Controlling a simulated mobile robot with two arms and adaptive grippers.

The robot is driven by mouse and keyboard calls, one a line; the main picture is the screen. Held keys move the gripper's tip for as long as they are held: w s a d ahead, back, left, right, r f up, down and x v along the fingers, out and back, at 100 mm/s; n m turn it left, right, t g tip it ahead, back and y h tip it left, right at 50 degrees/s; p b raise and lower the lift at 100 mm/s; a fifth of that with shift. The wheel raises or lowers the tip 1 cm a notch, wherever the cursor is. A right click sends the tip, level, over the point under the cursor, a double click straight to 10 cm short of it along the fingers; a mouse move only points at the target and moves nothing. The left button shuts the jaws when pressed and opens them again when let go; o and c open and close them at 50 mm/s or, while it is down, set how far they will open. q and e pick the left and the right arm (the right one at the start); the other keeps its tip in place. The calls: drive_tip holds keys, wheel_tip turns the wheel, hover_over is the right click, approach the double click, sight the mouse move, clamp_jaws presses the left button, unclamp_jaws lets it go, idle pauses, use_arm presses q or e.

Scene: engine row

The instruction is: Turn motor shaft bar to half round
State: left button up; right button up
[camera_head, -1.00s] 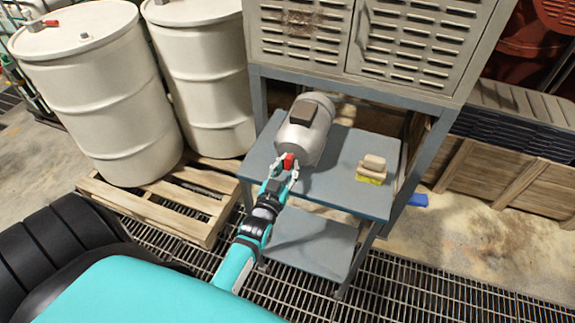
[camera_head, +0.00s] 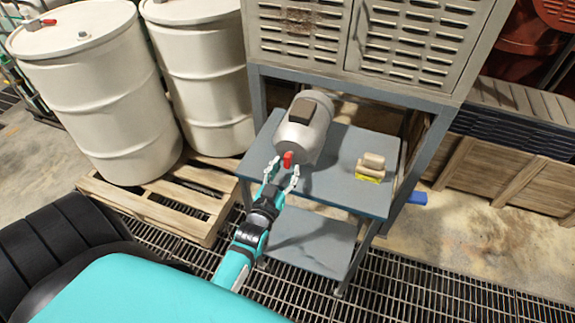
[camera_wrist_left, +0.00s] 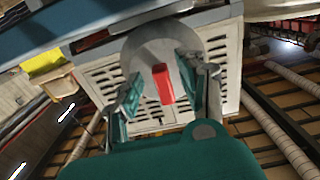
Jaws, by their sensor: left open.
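The motor (camera_head: 305,127) is a grey cylinder with a dark box on top, lying on the blue-grey table. Its red shaft bar (camera_head: 288,159) is on the end facing me. In the left wrist view the red bar (camera_wrist_left: 163,84) shows on the round motor face (camera_wrist_left: 150,50), near upright and slightly tilted. My left gripper (camera_head: 281,180) is open in front of the motor face. In the left wrist view its fingers (camera_wrist_left: 165,90) stand on either side of the bar, with gaps between. My right gripper is not in view.
A stack of tan blocks with a yellow base (camera_head: 371,167) sits right of the motor on the table (camera_head: 330,187). A louvred cabinet (camera_head: 370,45) stands above. White drums (camera_head: 90,90) on a wooden pallet (camera_head: 160,212) are at left. Grating floor lies in front.

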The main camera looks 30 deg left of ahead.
use_arm(q)
drive_tip(key=v, duration=1)
drive_tip(key=shift+w+d, duration=0.1)
drive_tip(key=s+d+f+m+g+h, duration=0.1)
drive_tip(key=s+d+f+g, duration=0.2)
drive_tip(key=f, duration=0.7)
drive_tip(key=s+d+f+m+g+h+b, duration=0.1)
drive_tip(key=s+d+f+g+h, duration=0.2)
drive_tip(key=f, duration=0.8)
drive_tip(key=s+d+f+m+g, duration=0.1)
drive_tip(key=s+d+f+g, duration=0.25)
drive_tip(key=f, duration=0.65)
drive_tip(key=s+a+f+g, duration=0.1)
drive_tip(key=s+f+g, duration=0.1)
drive_tip(key=s+f, duration=0.3)
drive_tip(key=s+a+f+m+g, duration=0.1)
drive_tip(key=s+f, duration=0.3)
drive_tip(key=s, duration=0.6)
drive_tip(key=s+a+f+m+g, duration=0.1)
drive_tip(key=s+f+g, duration=0.3)
drive_tip(key=s, duration=0.4)
drive_tip(key=shift+s+a+f+b, duration=0.15)
drive_tip(key=shift+a+f+b, duration=0.25)
drive_tip(key=shift+f, duration=0.45)
drive_tip(key=shift+d, duration=0.15)
